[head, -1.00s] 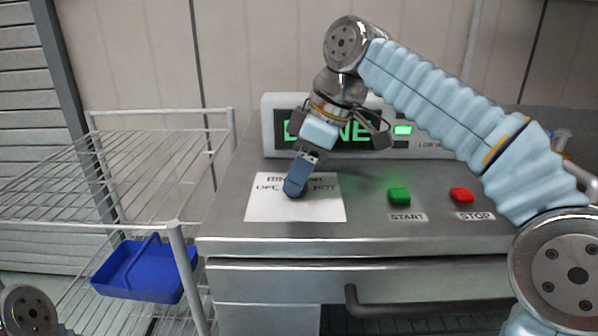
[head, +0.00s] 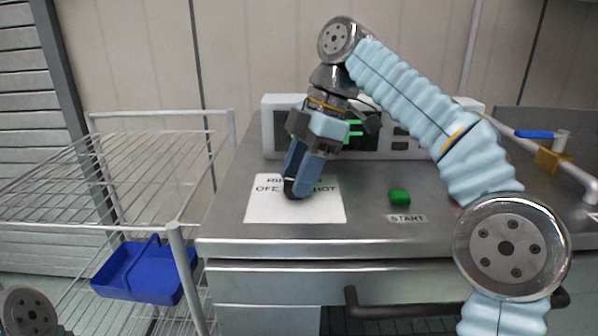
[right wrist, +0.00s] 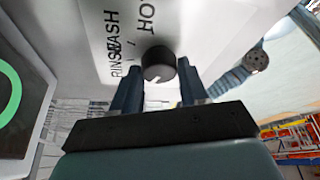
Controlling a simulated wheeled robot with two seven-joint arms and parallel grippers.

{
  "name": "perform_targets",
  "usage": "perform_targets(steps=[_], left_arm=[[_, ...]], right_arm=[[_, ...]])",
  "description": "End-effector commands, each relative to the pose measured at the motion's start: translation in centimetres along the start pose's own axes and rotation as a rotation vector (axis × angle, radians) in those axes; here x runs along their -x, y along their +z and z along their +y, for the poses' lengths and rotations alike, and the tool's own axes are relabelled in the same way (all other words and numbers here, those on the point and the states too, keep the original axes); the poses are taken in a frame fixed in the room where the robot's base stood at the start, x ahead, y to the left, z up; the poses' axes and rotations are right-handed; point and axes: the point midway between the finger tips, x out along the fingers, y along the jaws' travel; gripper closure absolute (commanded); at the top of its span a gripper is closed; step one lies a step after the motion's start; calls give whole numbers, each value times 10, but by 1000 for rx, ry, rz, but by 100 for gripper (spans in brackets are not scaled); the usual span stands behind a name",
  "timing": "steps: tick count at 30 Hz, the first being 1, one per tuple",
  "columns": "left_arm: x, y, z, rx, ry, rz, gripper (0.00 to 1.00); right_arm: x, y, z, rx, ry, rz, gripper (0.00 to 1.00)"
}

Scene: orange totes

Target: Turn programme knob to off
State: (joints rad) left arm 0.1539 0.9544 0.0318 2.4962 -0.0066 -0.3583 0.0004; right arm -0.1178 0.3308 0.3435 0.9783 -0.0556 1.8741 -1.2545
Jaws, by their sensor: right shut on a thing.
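The programme knob (head: 290,188) is a small dark round knob on a white label plate (head: 323,210) on the machine's steel top. Printed words such as OFF and HOT show around it in the head view; the rest are partly covered. My right gripper (head: 297,186) reaches down and is shut on the knob. In the right wrist view the black knob (right wrist: 157,61) sits between the two finger ends, with a white mark on its lower side. Which word the mark meets, I cannot tell. My left gripper is out of view.
A green START button (head: 399,196) sits right of the plate. A display box (head: 274,127) stands behind, partly covered by my arm. A valve with a blue handle (head: 535,134) is at the right. A wire rack (head: 180,232) with a blue tray (head: 150,285) stands left.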

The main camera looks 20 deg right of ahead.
Motion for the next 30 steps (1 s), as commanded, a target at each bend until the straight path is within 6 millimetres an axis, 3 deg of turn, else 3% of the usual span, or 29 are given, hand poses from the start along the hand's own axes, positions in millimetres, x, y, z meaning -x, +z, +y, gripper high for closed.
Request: perform_targets(steps=[12,13,17,30], left_arm=[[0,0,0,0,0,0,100],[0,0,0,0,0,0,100],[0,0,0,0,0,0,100],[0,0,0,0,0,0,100]], right_arm=[[-1,1,0,7,-5,-2,87],[-1,0,0,7,-5,-2,53],[-1,0,0,6,-5,-1,34],[0,0,0,6,-3,-1,33]])
